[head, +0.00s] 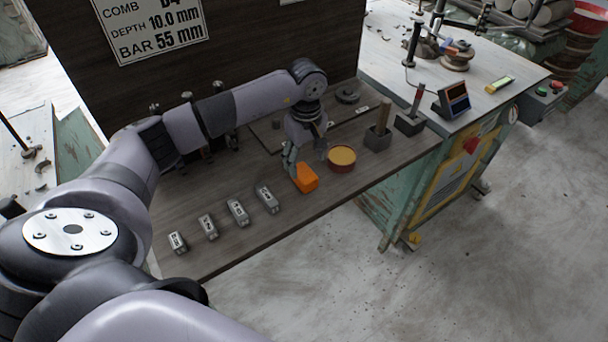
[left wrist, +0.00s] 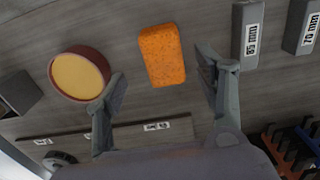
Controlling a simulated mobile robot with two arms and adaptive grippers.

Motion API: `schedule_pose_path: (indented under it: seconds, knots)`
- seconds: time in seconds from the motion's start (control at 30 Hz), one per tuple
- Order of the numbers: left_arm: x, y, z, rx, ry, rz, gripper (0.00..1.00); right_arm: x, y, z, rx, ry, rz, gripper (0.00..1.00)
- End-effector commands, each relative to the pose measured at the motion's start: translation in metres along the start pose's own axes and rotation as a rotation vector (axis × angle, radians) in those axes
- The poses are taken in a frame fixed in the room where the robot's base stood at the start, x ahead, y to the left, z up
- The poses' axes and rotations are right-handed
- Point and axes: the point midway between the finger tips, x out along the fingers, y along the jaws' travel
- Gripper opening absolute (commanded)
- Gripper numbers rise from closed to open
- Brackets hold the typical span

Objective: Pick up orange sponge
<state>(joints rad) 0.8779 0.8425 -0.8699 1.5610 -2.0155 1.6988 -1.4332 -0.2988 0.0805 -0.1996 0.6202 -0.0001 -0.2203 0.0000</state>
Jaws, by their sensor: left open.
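The orange sponge (head: 305,178) lies on the dark wooden bench top, between a row of labelled grey blocks and a round reddish-brown bowl (head: 342,158). My left gripper (head: 306,165) is over the bench close to the sponge. In the left wrist view the sponge (left wrist: 161,55) shows whole, ahead of and between the two spread fingers of my left gripper (left wrist: 164,90). The fingers are apart and nothing is held between them. My right gripper is not in view.
Labelled grey blocks (head: 238,211) stand left of the sponge; one (head: 267,198) is close by. The tan-filled bowl sits close on the right. Grey holders (head: 378,139) stand further right. An upright board (head: 240,45) closes the back. The front bench strip is clear.

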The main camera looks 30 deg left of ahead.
Motion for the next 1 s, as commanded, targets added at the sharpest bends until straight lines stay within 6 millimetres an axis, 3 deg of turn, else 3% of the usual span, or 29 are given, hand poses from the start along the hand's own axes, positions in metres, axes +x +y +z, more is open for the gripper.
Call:
schedule_pose_path:
  seconds: [0.13,0.4,0.7,1.0]
  knots:
    - [0.01,-0.002,0.0,0.0,-0.002,-0.004,0.63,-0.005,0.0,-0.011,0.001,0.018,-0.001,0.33]
    - [0.048,-0.004,-0.002,0.0,-0.002,-0.002,0.63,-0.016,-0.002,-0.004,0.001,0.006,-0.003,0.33]
    - [0.054,-0.004,-0.002,0.0,0.0,0.0,0.63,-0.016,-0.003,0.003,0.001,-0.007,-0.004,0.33]
    - [0.054,-0.004,-0.002,0.0,0.0,0.0,0.44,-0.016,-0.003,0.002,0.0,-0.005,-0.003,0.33]
